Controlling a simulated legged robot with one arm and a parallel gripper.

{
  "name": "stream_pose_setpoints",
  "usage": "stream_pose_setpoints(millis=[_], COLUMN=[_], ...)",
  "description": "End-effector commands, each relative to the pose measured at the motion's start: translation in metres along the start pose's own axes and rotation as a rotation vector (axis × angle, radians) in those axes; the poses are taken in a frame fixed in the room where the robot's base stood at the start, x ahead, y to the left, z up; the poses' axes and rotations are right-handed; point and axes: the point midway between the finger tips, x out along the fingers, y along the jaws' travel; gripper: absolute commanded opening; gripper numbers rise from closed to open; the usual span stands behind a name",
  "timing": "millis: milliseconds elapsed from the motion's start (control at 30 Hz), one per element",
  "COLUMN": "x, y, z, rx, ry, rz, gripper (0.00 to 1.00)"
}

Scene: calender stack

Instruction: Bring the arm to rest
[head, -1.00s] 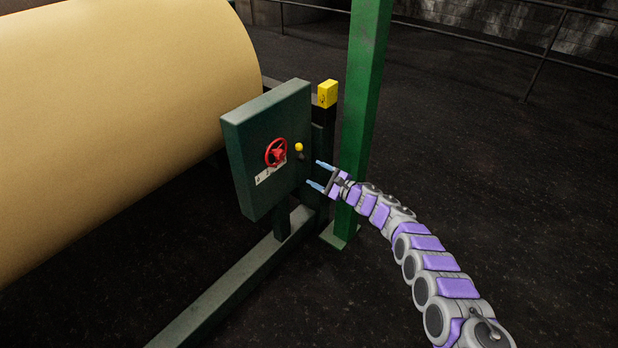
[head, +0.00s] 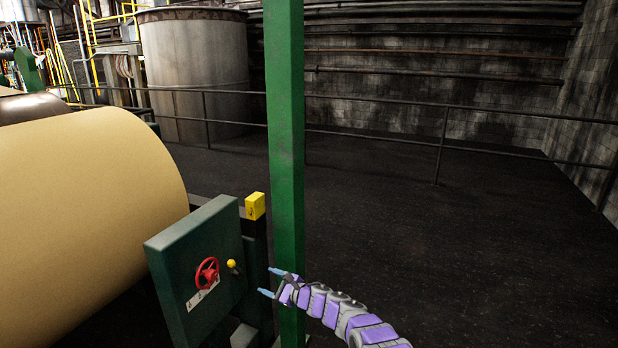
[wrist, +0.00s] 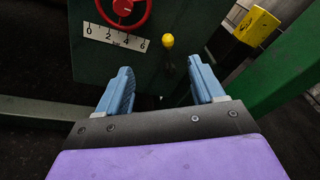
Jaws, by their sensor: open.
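My gripper (head: 270,281) is at the end of my purple and grey arm, to the right of a dark green control box (head: 175,287). Its two blue fingers are apart with nothing between them; they also show in the wrist view (wrist: 162,88). The box carries a red handwheel (head: 207,273) above a numbered scale (wrist: 115,37), and a lever with a yellow knob (head: 231,263). In the wrist view the yellow knob (wrist: 168,41) is ahead of the fingers, with a visible gap.
A green post (head: 284,130) stands close behind my gripper. A yellow block (head: 255,206) tops a short post beside the box. A large tan roll (head: 85,220) fills the left. Open dark floor (head: 470,250) lies to the right, with a railing (head: 400,141) behind.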

Motion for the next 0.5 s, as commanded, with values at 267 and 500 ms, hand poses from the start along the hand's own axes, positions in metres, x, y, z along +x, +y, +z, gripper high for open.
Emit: stream_pose_setpoints(millis=[267,500], x=[-0.048,-0.119], y=[-0.095,-0.167], z=[-0.019,-0.017], rx=[0.352,0.669], ry=[0.272,0.421], rz=[-0.225,-0.52], gripper=[0.68,0.68])
